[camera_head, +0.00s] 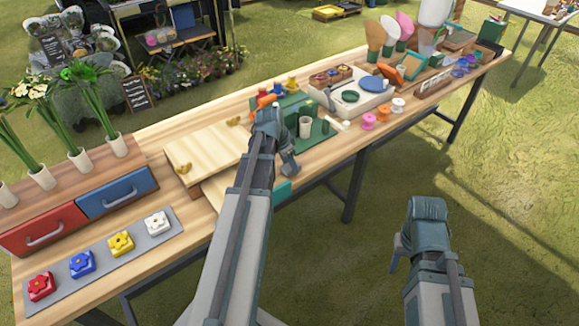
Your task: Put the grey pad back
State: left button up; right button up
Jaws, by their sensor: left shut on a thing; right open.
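A flat grey strip (107,258) lies at the front left of the wooden table. It carries red, blue, yellow and white flower blocks; I cannot tell if it is the task's grey pad. My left gripper (268,110) is over the middle of the table, beside the green holder. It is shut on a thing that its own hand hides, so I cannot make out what. My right gripper (400,252) is open and empty, off the table's front edge and above the grass.
A pale wooden board with brass handles (208,147) lies left of my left gripper. A green holder (320,132) with a cup stands to its right. Red and blue drawers (117,192) stand left.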

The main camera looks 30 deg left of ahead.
pick_arm(q)
jog(key=shift+f, duration=0.2)
jog(key=o, duration=1.2)
jog(key=shift+r, duration=0.2)
jog(key=p+v, duration=1.1)
jog(key=v, duration=0.1)
